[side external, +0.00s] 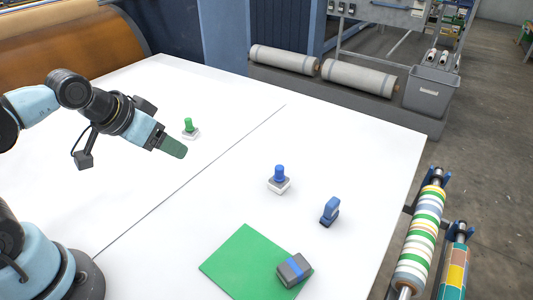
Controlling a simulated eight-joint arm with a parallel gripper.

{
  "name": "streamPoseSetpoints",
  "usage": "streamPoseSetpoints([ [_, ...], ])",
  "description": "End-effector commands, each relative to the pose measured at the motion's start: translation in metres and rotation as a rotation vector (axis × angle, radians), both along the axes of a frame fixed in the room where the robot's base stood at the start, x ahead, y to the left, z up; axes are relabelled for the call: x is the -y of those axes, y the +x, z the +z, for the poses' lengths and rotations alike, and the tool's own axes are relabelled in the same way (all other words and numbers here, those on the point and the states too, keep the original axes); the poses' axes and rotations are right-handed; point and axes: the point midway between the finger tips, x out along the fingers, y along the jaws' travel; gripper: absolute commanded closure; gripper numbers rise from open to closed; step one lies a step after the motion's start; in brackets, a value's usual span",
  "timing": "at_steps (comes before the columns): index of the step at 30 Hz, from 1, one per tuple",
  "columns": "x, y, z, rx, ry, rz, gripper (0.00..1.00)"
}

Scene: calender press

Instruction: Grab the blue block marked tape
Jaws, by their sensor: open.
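My gripper (173,147) hangs over the left part of the white table, its dark green fingers pointing down to the right. It is open and nothing shows between its fingers. A grey block with a blue band (294,270) sits on the right corner of a green mat (238,258), well to the right of and nearer the camera than my gripper. A small upright blue object with a dark base (330,211) stands on the bare table behind that block. No marking reading "tape" can be made out on either.
A blue peg on a white base (279,180) stands mid-table. A green peg on a white base (189,129) stands close to my gripper in the picture. A thin dark line (190,182) crosses the white table (370,150). Striped rollers (420,240) stand beyond the right edge.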

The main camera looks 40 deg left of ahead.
Motion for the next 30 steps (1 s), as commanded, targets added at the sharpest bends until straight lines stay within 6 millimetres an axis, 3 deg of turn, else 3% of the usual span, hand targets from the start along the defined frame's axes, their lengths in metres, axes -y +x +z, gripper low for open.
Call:
streamPoseSetpoints([
  [5,0.013,0.010,0.005,-0.027,-0.097,0.048,0.34],
  [8,0.030,0.024,0.010,-0.071,-0.229,0.115,0.34],
  [20,0.125,0.087,0.016,-0.403,-0.788,0.437,0.34],
  [30,0.208,0.130,0.001,-0.822,-1.119,0.704,0.34],
])
